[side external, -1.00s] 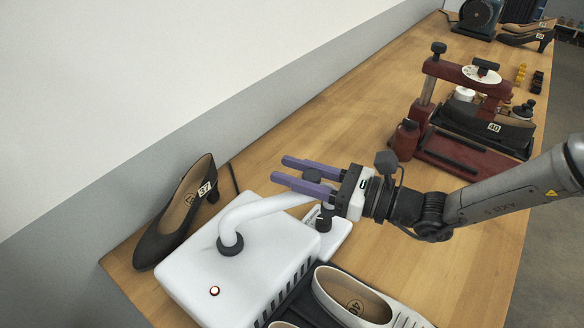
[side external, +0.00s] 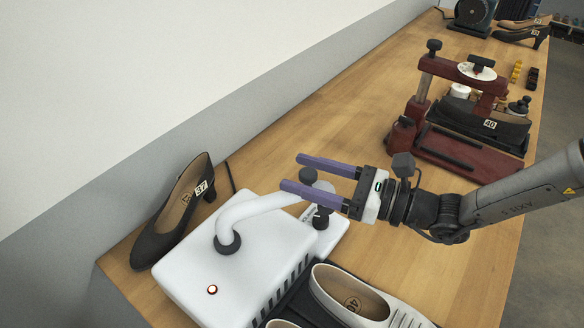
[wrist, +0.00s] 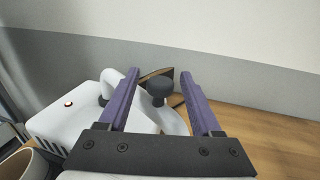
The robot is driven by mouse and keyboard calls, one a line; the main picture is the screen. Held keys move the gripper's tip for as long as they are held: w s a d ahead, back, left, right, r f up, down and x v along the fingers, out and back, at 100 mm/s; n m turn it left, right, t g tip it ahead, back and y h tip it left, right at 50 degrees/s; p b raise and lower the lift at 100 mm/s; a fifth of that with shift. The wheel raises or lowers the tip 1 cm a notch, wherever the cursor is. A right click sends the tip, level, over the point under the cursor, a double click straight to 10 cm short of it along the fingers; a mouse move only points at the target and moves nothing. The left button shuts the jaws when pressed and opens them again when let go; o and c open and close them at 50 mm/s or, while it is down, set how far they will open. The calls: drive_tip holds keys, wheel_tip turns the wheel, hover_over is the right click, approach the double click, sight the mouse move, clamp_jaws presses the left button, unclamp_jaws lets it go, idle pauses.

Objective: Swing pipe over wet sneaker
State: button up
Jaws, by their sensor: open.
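The white curved pipe (side external: 258,207) rises from a dark collar on the white dryer box (side external: 190,283). It also shows in the wrist view (wrist: 114,78). A dark round knob (side external: 309,175) stands by its far end. In the wrist view the knob (wrist: 160,88) appears between my fingers. My gripper (side external: 292,172) is open, with purple fingers above the pipe's end; I cannot tell if they touch anything. A white shoe marked 40 inside (side external: 350,293), perhaps the sneaker, sits at the black rack beside the box. Part of another pale shoe (side external: 282,324) is cut off below.
A black heeled shoe tagged 37 (side external: 178,222) leans by the wall left of the box. A dark red press (side external: 455,150) holding a black shoe stands at the right. The wooden bench (side external: 330,125) is clear between the press and the wall.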

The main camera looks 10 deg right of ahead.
drive_tip(key=v, duration=1.1)
drive_tip(key=shift+w, duration=0.1)
drive_tip(key=c, duration=0.4)
drive_tip(key=a+r+n+g+y, duration=0.1)
drive_tip(key=r+n, duration=0.1)
drive_tip(key=a+r+n+g+y, duration=0.1)
drive_tip(key=r+n, duration=0.1)
drive_tip(key=n, duration=0.1)
drive_tip(key=a+r+n+g+y, duration=0.1)
drive_tip(key=a+r+n+y, duration=0.1)
drive_tip(key=n, duration=0.1)
drive_tip(key=shift+s+a+r+g, duration=0.1)
drive_tip(key=shift+s+r+g, duration=0.1)
drive_tip(key=shift+g, duration=0.1)
clamp_jaws()
drive_tip(key=w+a+r+n+g+y, duration=0.25)
drive_tip(key=r+n+g, duration=0.25)
drive_tip(key=n+g, duration=0.5)
drive_tip(key=w+d+f+n+g+h, duration=0.1)
drive_tip(key=w+d+f+n+h, duration=0.2)
drive_tip(key=w+d+f+n, duration=0.25)
drive_tip(key=w+d+f+n+g+h, duration=0.1)
drive_tip(key=w+d+f+n+h, duration=0.15)
drive_tip(key=w+f+n, duration=0.4)
drive_tip(key=s+a+r, duration=0.1)
drive_tip(key=s+a, duration=0.3)
drive_tip(key=a, duration=0.4)
drive_tip(key=shift+s+t+y, duration=0.3)
drive_tip(key=shift+s, duration=0.1)
